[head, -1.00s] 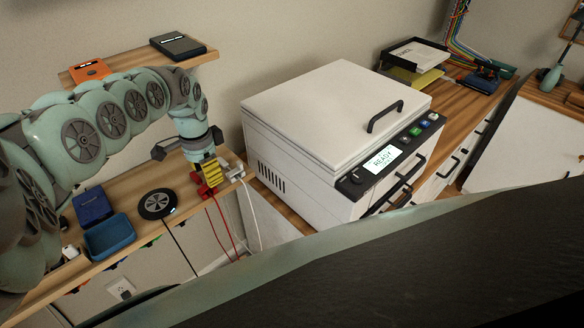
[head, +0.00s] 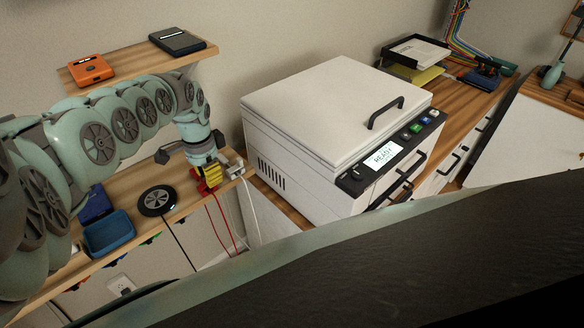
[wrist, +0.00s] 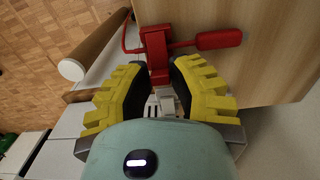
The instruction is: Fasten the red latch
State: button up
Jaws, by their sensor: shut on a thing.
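The red latch (wrist: 154,50) shows in the wrist view as a red block with a red handle (wrist: 220,39) reaching to the right along the wooden surface. My gripper (wrist: 160,72) has yellow ribbed fingers, one on each side of the block, and is shut on the latch. A pale metal piece shows between the fingers, below the red block. In the head view, my gripper (head: 209,178) is at the right end of the wooden shelf, with red parts (head: 201,187) of the latch beside it. The fingers hide much of the latch there.
A white lidded machine (head: 330,115) stands close to the right of my gripper. White blocks (head: 232,164) and hanging red cables (head: 218,222) are beside it. A black disc (head: 157,200) and blue tray (head: 109,233) lie left. An upper shelf (head: 130,62) is above my arm.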

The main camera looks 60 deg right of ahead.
grip_shut()
jog(key=b, duration=0.1)
jog(key=f+b, duration=0.1)
jog(key=b, duration=0.1)
jog(key=shift+d+y, duration=0.2)
jog(key=shift+y, duration=0.1)
jog(key=y+b, duration=0.1)
jog(key=b, duration=0.5)
jog(key=shift+d+f+t, duration=0.15)
jog(key=shift+f+t, duration=0.05)
jog(key=shift+t, duration=0.1)
jog(key=shift+f+y+b, duration=0.15)
jog(key=shift+y+b, duration=0.25)
jog(key=shift+b, duration=0.8)
jog(key=b, duration=0.4)
jog(key=shift+s+y, duration=0.1)
jog(key=shift+y, duration=0.3)
jog(key=shift+r+b, duration=0.3)
jog(key=shift+b, duration=0.1)
